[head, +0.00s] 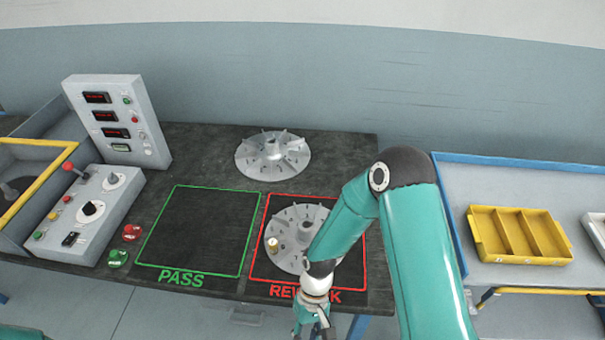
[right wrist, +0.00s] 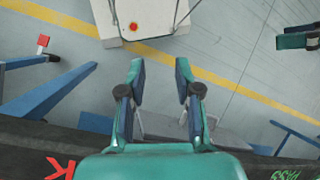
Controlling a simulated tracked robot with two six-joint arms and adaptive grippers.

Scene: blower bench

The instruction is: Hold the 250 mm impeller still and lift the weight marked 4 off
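One grey finned impeller (head: 285,255) lies flat inside the red REWORK outline, partly hidden by my right arm. A small brass-coloured weight (head: 272,245) sits on its left side; its marking is too small to read. I cannot tell which is the 250 mm one. My right gripper (head: 313,332) is in front of the bench's front edge, apart from both impellers. In the right wrist view it (right wrist: 158,85) is open and empty. Part of my left arm's end (right wrist: 298,38) shows there, its fingers unclear.
The green PASS area (head: 200,230) is empty. A control box (head: 88,212), a display panel (head: 118,120) and red and green buttons (head: 131,232) stand at the left. A yellow divided tray (head: 518,235) sits on the right-hand table (head: 470,185).

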